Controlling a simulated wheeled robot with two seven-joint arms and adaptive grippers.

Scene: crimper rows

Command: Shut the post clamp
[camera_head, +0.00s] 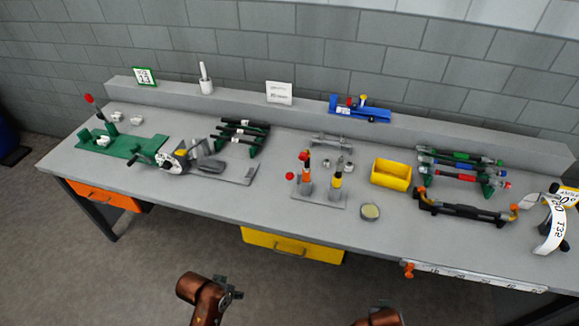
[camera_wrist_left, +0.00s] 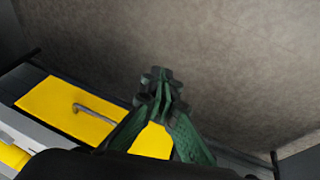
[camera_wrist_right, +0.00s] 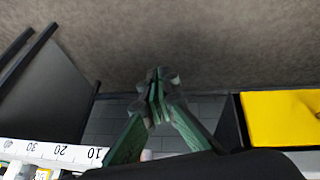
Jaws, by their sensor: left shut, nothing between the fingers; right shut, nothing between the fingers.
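I cannot tell for sure which fixture is the post clamp. A green fixture (camera_head: 122,146) stands at the bench's left end, with a raised lever ending in a red knob (camera_head: 89,98). A grey plate (camera_head: 318,198) in the middle carries upright posts with orange and yellow parts. My left gripper (camera_head: 232,286) is in front of the bench, apart from both; it also shows in the left wrist view (camera_wrist_left: 157,85), shut and empty. My right gripper (camera_wrist_right: 157,85) is shut and empty over the floor; the head view shows only part of that arm.
The grey bench (camera_head: 225,205) also bears a reel device (camera_head: 174,160), black-handled tools (camera_head: 240,132), a yellow bin (camera_head: 391,174), a black bar with orange ends (camera_head: 465,210) and coloured tools (camera_head: 460,165). A yellow drawer (camera_head: 290,245) and an orange drawer (camera_head: 103,194) are under its front edge.

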